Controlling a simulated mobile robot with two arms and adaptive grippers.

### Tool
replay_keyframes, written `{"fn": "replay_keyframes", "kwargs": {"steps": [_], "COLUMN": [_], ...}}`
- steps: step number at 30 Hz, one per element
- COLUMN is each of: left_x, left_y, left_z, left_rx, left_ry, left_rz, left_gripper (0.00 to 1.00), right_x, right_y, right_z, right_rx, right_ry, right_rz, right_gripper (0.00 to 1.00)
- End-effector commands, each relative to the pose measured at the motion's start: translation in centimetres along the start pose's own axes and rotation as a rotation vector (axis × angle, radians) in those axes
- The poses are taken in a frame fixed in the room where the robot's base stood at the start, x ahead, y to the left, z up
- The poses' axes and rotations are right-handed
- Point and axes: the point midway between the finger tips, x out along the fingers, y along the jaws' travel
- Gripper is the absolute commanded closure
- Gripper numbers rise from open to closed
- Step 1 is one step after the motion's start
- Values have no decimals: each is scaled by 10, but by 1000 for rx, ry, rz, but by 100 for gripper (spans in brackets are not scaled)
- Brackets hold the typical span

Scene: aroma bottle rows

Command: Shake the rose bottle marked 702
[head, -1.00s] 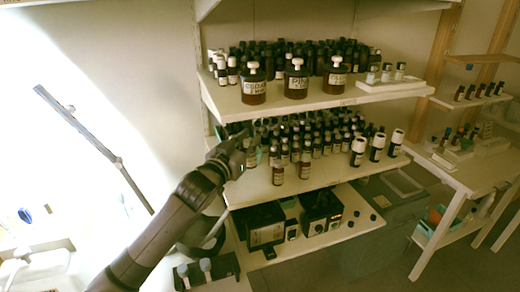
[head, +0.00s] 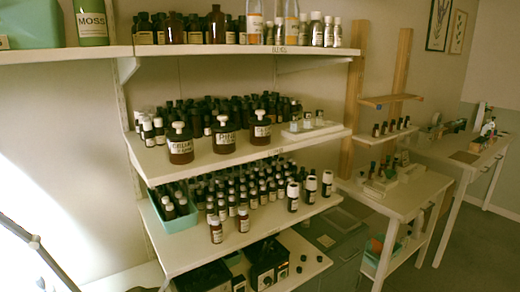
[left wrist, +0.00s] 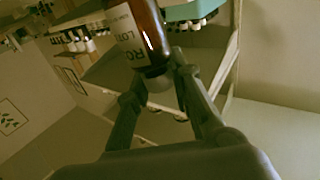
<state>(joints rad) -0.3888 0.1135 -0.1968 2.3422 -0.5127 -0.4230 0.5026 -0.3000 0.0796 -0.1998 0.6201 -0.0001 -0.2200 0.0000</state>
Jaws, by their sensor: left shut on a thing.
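The bottle's white label shows the letters "RO" and "LOT"; the rest is cut off or turned away, and no 702 can be read. The bottle's far end is out of the frame at the top. My left gripper and this bottle are not in the head view. My right gripper is in no view.
Rows of brown bottles (head: 243,198) fill the lower shelf, beside a teal tray (head: 180,224). Larger labelled bottles (head: 224,138) stand on the shelf above. Black boxes (head: 266,262) stand below. White tables (head: 440,185) stand at the right.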

Motion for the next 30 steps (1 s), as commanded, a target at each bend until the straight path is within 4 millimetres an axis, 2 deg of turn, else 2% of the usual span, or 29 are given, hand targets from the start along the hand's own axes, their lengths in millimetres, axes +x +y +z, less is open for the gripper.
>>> {"fn": "replay_keyframes", "kwargs": {"steps": [3, 7, 24, 30], "left_x": [-10, -13, -13, -13], "left_y": [-4, -5, -5, -5], "left_z": [1, -6, -59, -58], "left_rx": [-1, -2, -1, -1], "left_ry": [0, 1, 1, 1], "left_rz": [-19, -24, -23, -23], "left_gripper": [100, 100, 100, 100], "right_x": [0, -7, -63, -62], "right_y": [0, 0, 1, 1], "right_z": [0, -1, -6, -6], "right_rx": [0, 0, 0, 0], "right_ry": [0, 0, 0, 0], "right_rz": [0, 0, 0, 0], "right_gripper": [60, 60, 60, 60]}}
